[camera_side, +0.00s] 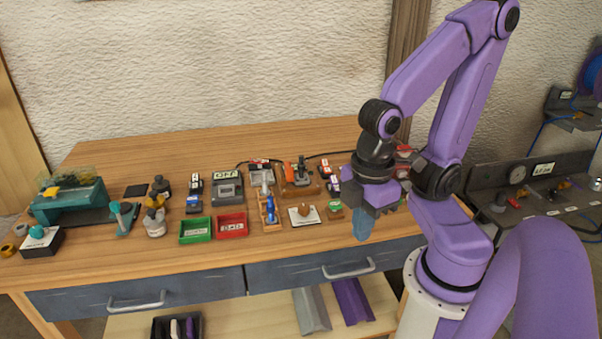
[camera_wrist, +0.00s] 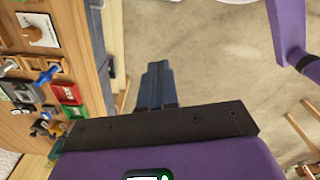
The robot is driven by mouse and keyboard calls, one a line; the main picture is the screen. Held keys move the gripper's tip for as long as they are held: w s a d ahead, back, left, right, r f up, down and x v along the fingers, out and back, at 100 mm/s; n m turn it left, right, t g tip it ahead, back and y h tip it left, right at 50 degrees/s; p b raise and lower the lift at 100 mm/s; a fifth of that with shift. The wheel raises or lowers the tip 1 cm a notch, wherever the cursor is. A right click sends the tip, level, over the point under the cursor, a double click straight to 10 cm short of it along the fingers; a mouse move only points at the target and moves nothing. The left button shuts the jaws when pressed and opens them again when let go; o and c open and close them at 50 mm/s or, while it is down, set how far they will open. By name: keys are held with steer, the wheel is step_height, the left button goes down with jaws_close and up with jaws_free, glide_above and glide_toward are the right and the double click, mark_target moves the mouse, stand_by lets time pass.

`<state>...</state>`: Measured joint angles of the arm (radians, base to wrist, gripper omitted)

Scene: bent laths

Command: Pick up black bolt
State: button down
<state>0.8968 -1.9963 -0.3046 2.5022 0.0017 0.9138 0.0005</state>
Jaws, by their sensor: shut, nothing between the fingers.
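I cannot pick out a black bolt with certainty in either view; the small dark pieces on the table are too small to tell. My gripper (camera_side: 362,232) hangs at the front edge of the wooden table, right of the middle, with its blue fingers pointing down. In the wrist view its fingers (camera_wrist: 157,68) are together with nothing between them, and floor shows beyond them. A green tray (camera_side: 195,231) and a red tray (camera_side: 232,226) stand left of my gripper on the table; their contents are not clear.
The wooden table (camera_side: 110,262) carries several small items. A wooden rack with a blue-handled tool (camera_side: 270,208) stands farther left. A grey OFF box (camera_side: 228,188) is behind the trays. Drawers with handles (camera_side: 348,268) face front.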

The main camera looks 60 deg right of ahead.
steer(key=c, duration=1)
jaws_free()
steer(key=w+d+r+n+h, duration=0.1)
steer(key=w+d+r, duration=0.1)
steer(key=w, duration=0.8)
steer(key=w+d+r+n+h, duration=0.1)
steer(key=w+d+r, duration=0.1)
steer(key=w, duration=0.9)
steer(key=r+n+g+h, duration=0.1)
steer(key=r+n+h, duration=0.1)
steer(key=h, duration=0.1)
glide_above(301, 156)
steer(key=w+a, duration=0.1)
steer(key=a, duration=0.5)
steer(key=x, duration=1.7)
steer(key=shift+w+a+f, duration=0.15)
steer(key=shift+f, duration=0.15)
